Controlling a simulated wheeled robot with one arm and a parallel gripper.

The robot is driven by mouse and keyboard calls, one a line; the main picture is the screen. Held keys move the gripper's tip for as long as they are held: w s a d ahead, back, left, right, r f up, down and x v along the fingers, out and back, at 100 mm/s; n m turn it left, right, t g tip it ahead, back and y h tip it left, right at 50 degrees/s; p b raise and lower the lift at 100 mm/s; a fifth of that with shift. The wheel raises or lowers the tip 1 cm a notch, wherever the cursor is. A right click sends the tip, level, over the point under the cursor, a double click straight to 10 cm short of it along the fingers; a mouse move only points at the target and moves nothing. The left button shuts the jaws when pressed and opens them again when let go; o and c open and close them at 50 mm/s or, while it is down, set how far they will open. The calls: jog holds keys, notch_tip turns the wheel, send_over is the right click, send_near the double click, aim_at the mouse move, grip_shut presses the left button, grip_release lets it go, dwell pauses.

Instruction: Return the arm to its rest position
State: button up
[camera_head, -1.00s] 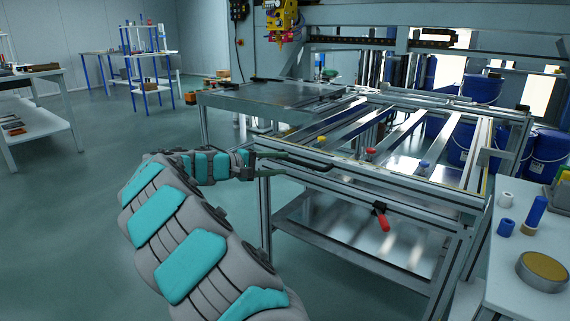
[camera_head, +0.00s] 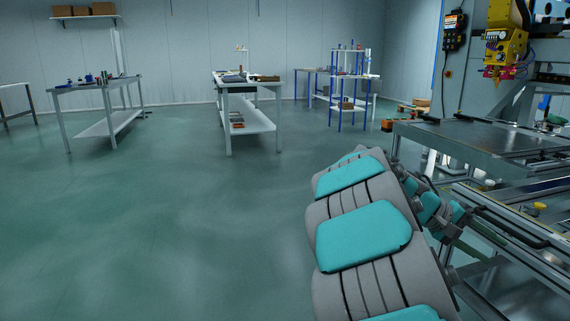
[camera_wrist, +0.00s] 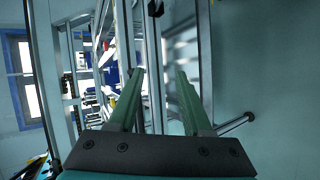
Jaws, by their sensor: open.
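My gripper (camera_head: 526,243) shows at the right of the head view, at the end of my grey and teal arm. It is over or beside the front left part of the metal panel fixture (camera_head: 480,190); I cannot tell whether it touches it. In the wrist view my gripper (camera_wrist: 160,72) has its two green fingers apart with nothing held between them. Behind the fingers, metal frame bars (camera_wrist: 154,110) run up the picture, with the floor on the right.
A flat metal plate (camera_head: 480,136) tops the fixture's back left. A yellow tool head (camera_head: 505,50) hangs above it. A yellow knob (camera_head: 540,206) sits on the fixture. Workbenches (camera_head: 250,120) and a blue-post rack (camera_head: 345,90) stand far back. The floor on the left is clear.

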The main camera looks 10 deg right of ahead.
jog(key=s+a+f+n+t+y+p, duration=0.1)
jog(key=s+a+f+y, duration=0.2)
jog(key=s+a, duration=0.4)
jog(key=s+a+f+n+t+y+p, duration=0.1)
jog(key=s+a+f+y, duration=0.2)
jog(key=a, duration=1.4)
jog(key=s+a+f+n+t+y+p, duration=0.1)
jog(key=s+a+y, duration=0.4)
jog(key=s+a, duration=0.6)
notch_tip(320, 180, down, 3)
jog(key=shift+a+r+n+p, duration=0.1)
jog(key=shift+a+n+p, duration=0.35)
jog(key=shift+a, duration=0.65)
jog(key=shift+d, duration=0.1)
